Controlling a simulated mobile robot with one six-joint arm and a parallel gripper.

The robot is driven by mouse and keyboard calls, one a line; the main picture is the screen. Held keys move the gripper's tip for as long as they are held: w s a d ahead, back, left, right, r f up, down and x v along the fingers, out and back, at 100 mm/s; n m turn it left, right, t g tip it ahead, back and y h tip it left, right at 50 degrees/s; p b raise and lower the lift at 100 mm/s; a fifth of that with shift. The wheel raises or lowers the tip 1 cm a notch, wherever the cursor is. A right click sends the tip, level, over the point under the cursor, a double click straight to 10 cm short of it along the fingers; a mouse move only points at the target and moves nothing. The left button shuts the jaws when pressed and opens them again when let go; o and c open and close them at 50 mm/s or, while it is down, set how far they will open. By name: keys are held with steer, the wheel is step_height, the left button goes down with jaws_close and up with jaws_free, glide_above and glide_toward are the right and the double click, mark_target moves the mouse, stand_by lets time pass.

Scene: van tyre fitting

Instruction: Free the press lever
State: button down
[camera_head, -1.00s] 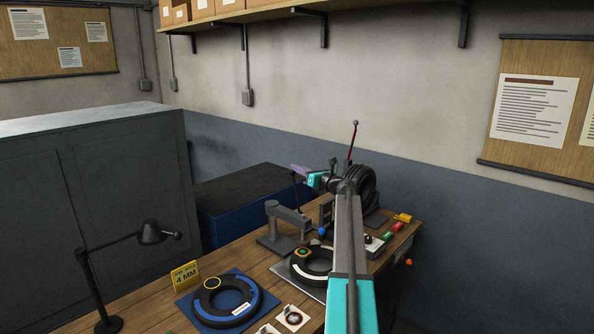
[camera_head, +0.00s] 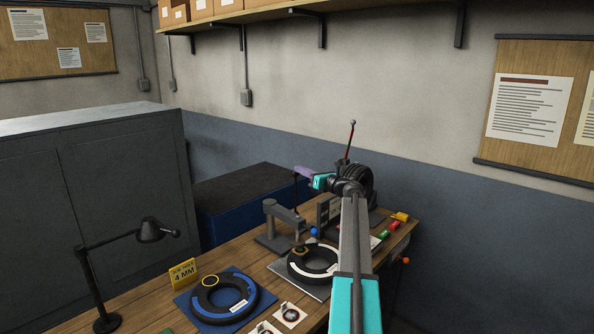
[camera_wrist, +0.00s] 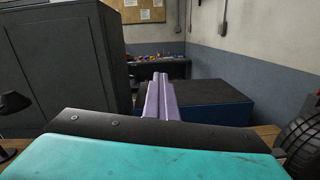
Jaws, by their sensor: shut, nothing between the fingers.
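A grey press (camera_head: 278,228) stands on the bench, left of my arm. A thin dark upright rod (camera_head: 296,192) rises beside it, its top close to my fingertips; I cannot tell if they touch. A blue ball (camera_head: 314,232) sits at the press's right. A red rod with a grey ball top (camera_head: 350,140) rises behind my gripper, by a black tyre (camera_head: 362,182). I cannot tell which part is the press lever. My gripper (camera_head: 302,172) is above the bench, its purple fingers shut and empty. They also show closed together in the wrist view (camera_wrist: 161,90).
A yellow 4 MM sign (camera_head: 183,273) and a desk lamp (camera_head: 150,232) are at the left. A blue chest (camera_head: 240,200) stands behind.

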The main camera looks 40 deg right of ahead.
steer(key=s+r+b, duration=0.2)
steer(key=s+r, duration=0.1)
steer(key=r, duration=0.5)
steer(key=shift+b, duration=0.35)
stand_by(0.4)
